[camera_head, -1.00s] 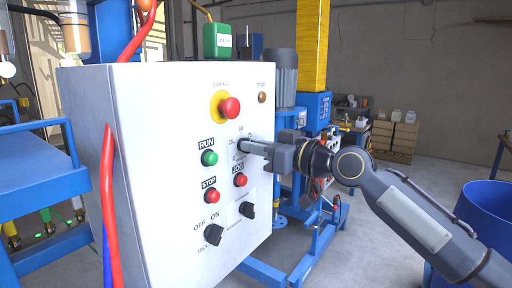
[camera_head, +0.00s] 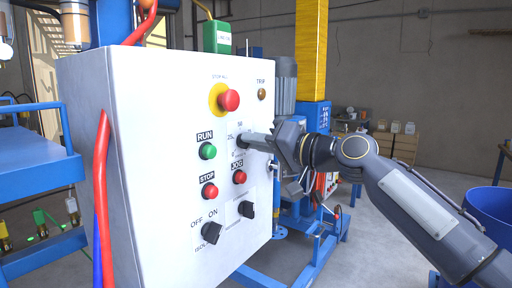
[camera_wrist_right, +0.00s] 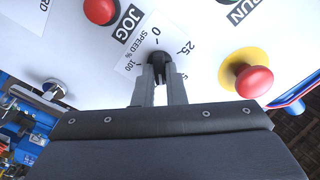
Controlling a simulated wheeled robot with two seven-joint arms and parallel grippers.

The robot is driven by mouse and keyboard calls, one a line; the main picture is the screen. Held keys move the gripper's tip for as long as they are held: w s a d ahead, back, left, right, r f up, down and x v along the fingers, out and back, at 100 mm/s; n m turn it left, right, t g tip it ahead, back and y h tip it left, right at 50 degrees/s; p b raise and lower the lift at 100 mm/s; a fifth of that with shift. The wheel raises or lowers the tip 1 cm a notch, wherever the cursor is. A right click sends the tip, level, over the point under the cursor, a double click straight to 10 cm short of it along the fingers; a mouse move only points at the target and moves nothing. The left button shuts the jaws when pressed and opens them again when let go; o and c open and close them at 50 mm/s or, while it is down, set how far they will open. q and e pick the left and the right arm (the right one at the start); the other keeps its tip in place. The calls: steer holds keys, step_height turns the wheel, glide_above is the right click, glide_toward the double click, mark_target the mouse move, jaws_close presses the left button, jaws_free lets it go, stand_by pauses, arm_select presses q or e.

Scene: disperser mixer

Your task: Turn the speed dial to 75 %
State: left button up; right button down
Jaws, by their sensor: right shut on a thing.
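The black speed dial (camera_head: 241,141) sits on the front of the white control panel, right of the green RUN button. My right gripper (camera_head: 246,141) reaches it from the right, with its fingertips at the dial. In the right wrist view the dial (camera_wrist_right: 157,57) is between the two fingers of my right gripper (camera_wrist_right: 159,70), which are shut on it. The scale plate (camera_wrist_right: 137,50) shows 0, 25 and "SPEED % 100" around the dial. The 75 mark is hidden, and I cannot tell where the dial points. My left gripper is not in view.
A red stop button (camera_head: 229,100) on a yellow ring is above the dial. The red JOG button (camera_head: 239,177) is close below it. Green RUN (camera_head: 208,151) and red STOP (camera_head: 210,191) buttons are at left. Black switches (camera_head: 247,209) are lower down. Red hose (camera_head: 102,190) runs along the panel's left side.

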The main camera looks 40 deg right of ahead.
steer(key=shift+m, duration=2)
steer(key=c, duration=1.5)
jaws_free()
steer(key=b+v, duration=0.1)
steer(key=v, duration=0.7)
steer(key=shift+w, duration=0.1)
